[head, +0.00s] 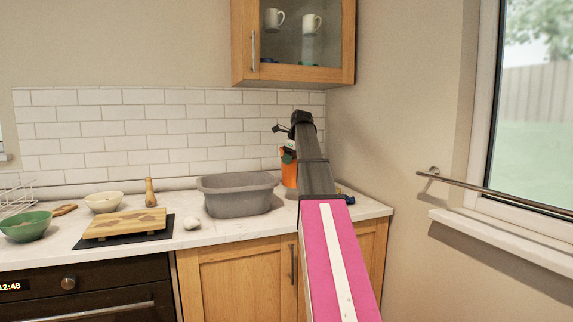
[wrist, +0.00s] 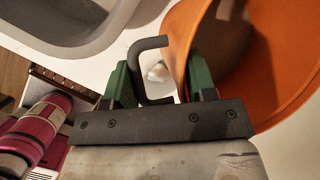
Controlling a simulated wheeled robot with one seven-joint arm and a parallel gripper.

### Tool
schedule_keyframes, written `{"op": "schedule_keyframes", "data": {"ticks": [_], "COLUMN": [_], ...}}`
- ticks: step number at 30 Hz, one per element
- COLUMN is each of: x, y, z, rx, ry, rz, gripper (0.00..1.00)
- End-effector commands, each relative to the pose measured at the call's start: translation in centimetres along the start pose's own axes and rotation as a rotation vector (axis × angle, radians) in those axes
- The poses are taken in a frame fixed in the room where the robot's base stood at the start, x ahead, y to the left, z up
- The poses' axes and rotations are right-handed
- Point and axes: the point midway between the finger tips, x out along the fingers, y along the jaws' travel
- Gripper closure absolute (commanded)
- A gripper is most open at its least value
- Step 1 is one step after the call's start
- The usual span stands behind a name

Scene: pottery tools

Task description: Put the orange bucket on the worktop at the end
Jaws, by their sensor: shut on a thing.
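The orange bucket (head: 289,174) is at the right end of the worktop (head: 370,207), just right of the grey basin. My arm hides its right part, and I cannot tell whether its base touches the worktop. My gripper (head: 288,154) is at the bucket's upper part, with a green finger showing there. In the wrist view the bucket (wrist: 290,75) fills the upper right, tilted in the picture with its inside showing.
The grey basin (head: 238,196) stands close left of the bucket. A white lump (head: 192,223), a wooden board (head: 125,223), a cream bowl (head: 104,202) and a green bowl (head: 25,227) lie further left. A wall cabinet (head: 293,45) hangs above. The right wall carries a rail (head: 500,192).

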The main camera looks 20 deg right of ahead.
Motion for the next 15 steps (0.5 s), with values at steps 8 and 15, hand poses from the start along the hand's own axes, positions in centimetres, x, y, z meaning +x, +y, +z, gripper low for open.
{"op": "schedule_keyframes", "data": {"ticks": [8,15], "x": [3.2,4.2], "y": [0.8,1.1], "z": [-1.3,-1.7], "rx": [-0.003,-0.003], "ry": [-0.003,-0.003], "rz": [-0.005,-0.006], "gripper": [1.0,1.0]}}
